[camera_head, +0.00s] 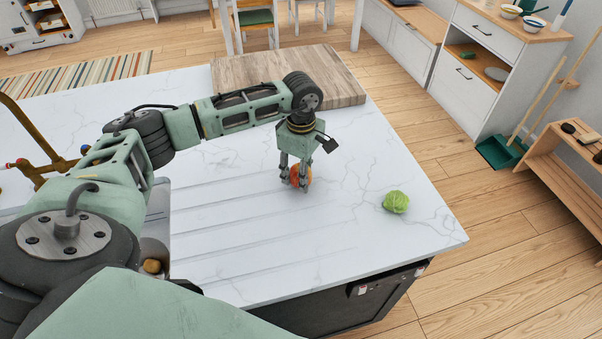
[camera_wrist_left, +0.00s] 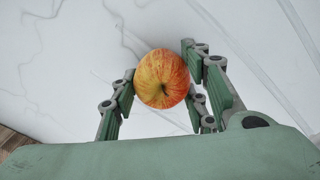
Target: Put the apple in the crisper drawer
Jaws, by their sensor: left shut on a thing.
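The red and yellow apple (camera_head: 301,175) is at the white marble counter, near the middle of the head view. My left gripper (camera_head: 295,182) points down with its fingers on either side of the apple and is shut on it. In the left wrist view the apple (camera_wrist_left: 161,79) sits between the two fingers of the left gripper (camera_wrist_left: 160,88), its stem hollow showing. I cannot tell whether the apple still touches the counter. My right gripper is not in view. No crisper drawer can be made out in these views.
A green cabbage (camera_head: 396,202) lies on the counter (camera_head: 350,240) to the right. A wooden board (camera_head: 340,75) lies at the back. A brass tap (camera_head: 40,165) is at the left. Drawers (camera_head: 488,30), a broom and a green dustpan (camera_head: 500,152) stand across the wooden floor.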

